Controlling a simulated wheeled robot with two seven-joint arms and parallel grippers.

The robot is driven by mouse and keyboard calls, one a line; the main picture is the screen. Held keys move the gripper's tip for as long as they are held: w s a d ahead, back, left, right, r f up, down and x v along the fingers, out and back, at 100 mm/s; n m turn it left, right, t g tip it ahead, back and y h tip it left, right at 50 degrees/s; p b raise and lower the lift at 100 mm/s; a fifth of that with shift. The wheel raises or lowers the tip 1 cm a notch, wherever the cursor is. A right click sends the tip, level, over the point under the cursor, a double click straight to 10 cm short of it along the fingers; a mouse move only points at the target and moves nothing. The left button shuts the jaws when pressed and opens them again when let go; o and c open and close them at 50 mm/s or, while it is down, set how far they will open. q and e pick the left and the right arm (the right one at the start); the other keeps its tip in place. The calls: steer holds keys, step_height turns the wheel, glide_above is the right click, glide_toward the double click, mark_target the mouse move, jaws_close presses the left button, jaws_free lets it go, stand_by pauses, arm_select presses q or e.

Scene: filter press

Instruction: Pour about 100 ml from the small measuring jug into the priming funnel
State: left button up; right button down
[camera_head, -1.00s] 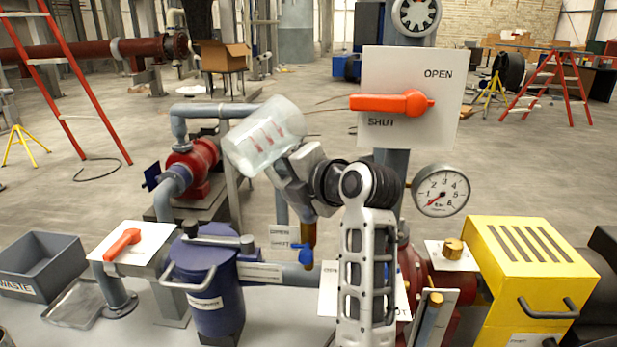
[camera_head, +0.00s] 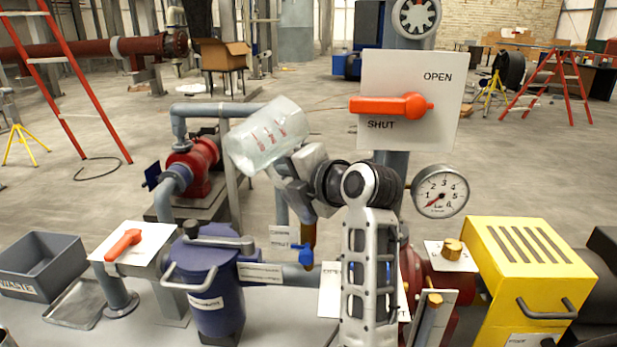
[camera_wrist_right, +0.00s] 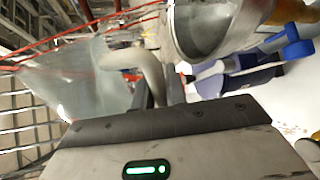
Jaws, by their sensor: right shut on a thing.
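The small measuring jug (camera_head: 267,136) is clear with red marks and is held tilted well over on its side, above the pipework. My right gripper (camera_head: 290,168) is shut on its handle. In the right wrist view the jug (camera_wrist_right: 75,80) is at left, with its pale handle (camera_wrist_right: 140,62) at the jaws. A grey, open-mouthed cone, likely the priming funnel (camera_wrist_right: 205,35), is at the top of that view, apart from the jug. In the head view my gripper hides most of it, above the blue-handled valve (camera_head: 303,254). I cannot make out a liquid level or stream. My left gripper is not in view.
A blue lidded vessel (camera_head: 212,290) stands left of the valve. An orange-handled OPEN/SHUT panel (camera_head: 410,75) and a pressure gauge (camera_head: 440,191) are at right, above a yellow guard (camera_head: 530,270). A grey waste bin (camera_head: 40,265) is at far left.

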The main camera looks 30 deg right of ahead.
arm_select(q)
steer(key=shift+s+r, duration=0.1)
arm_select(e)
steer(key=shift+r, duration=0.1)
arm_select(q)
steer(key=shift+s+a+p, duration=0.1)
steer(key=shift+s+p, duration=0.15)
steer(key=shift+p, duration=0.35)
arm_select(e)
steer(key=shift+a+r+m, duration=0.15)
steer(key=shift+a+m, duration=0.15)
steer(key=shift+a, duration=0.05)
